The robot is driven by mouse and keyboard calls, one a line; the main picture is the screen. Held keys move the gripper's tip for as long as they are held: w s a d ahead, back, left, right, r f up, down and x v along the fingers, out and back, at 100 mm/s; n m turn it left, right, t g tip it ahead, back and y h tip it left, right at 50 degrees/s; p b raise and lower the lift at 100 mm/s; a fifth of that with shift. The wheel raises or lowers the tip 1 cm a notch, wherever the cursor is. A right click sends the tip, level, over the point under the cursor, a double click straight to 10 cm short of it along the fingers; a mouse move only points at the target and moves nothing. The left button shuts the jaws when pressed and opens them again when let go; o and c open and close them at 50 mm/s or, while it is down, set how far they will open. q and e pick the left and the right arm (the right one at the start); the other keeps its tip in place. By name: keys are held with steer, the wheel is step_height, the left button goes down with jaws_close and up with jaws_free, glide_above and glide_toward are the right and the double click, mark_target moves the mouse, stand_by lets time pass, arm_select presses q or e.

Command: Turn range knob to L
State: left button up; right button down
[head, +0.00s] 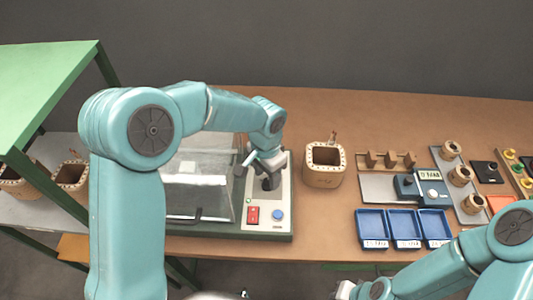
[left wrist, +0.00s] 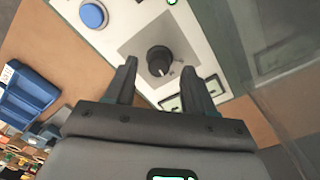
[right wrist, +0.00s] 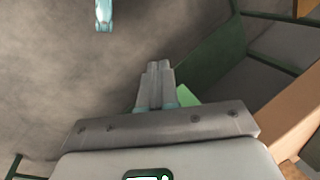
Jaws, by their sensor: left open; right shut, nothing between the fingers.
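A black knob (left wrist: 160,60) with a pale pointer mark stands on a square grey plate on the light control panel (head: 254,216). No letter L is readable. My left gripper (head: 267,183) is over this panel, its fingers pointing down. In the left wrist view my left gripper (left wrist: 160,72) is open, one finger on each side of the knob; I cannot tell whether they touch it. My right gripper (right wrist: 159,66) is shut and empty, away from the panel.
A blue button (head: 278,215) and a red switch (head: 252,214) sit on the panel near the knob. A clear cover (head: 200,170) stands left of it. A wooden coil form (head: 324,165), blue trays (head: 404,226) and a meter (head: 421,187) are to the right.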

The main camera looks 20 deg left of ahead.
mark_target(266, 179)
arm_select(q)
step_height(266, 179, up, 14)
steer(key=shift+a+r, duration=0.2)
